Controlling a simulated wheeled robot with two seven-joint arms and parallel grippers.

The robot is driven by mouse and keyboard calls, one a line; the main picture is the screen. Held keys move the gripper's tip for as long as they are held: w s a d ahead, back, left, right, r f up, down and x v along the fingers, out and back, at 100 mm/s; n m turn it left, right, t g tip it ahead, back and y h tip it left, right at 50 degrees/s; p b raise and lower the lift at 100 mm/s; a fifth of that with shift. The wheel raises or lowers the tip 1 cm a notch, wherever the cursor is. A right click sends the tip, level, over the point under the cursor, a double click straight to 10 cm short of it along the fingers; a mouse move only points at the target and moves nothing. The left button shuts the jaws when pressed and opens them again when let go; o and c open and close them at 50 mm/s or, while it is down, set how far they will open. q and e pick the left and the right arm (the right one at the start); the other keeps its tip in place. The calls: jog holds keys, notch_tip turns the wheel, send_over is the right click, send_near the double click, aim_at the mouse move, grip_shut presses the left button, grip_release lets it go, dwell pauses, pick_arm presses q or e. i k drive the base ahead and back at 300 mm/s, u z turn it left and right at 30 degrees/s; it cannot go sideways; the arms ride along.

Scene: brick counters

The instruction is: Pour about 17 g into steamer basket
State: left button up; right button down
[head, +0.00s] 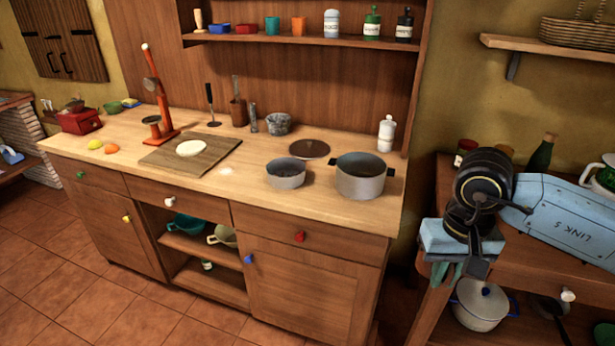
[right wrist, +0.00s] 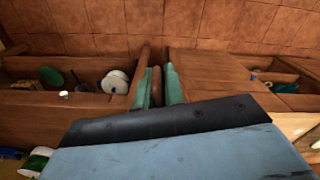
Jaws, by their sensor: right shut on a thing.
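My right gripper (head: 452,274) hangs at the left end of the right-hand wooden table, fingers pointing down. In the right wrist view its green finger pads (right wrist: 159,88) are shut on a narrow brown thing (right wrist: 157,88), mostly hidden; I cannot tell what it is. In the head view the wrist and fingers hide it. On the main counter stand a small grey pot (head: 286,173) and a larger grey pot (head: 361,177). I cannot tell whether either is the steamer basket. A wicker basket (head: 577,34) sits on the upper right shelf. My left gripper is not in view.
The counter (head: 225,196) also holds a board (head: 186,162) with a white round on it, an orange stand (head: 160,95) and a grey bowl (head: 278,123). Its front edge is mostly clear. Bottles (head: 541,152) stand behind my right arm. A lidded pot (head: 482,305) is below.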

aim_at(287, 165)
jog(key=u, duration=0.5)
jog(key=i, duration=0.5)
jog(key=u, duration=0.65)
jog(key=i, duration=1.35)
jog(key=z, duration=0.65)
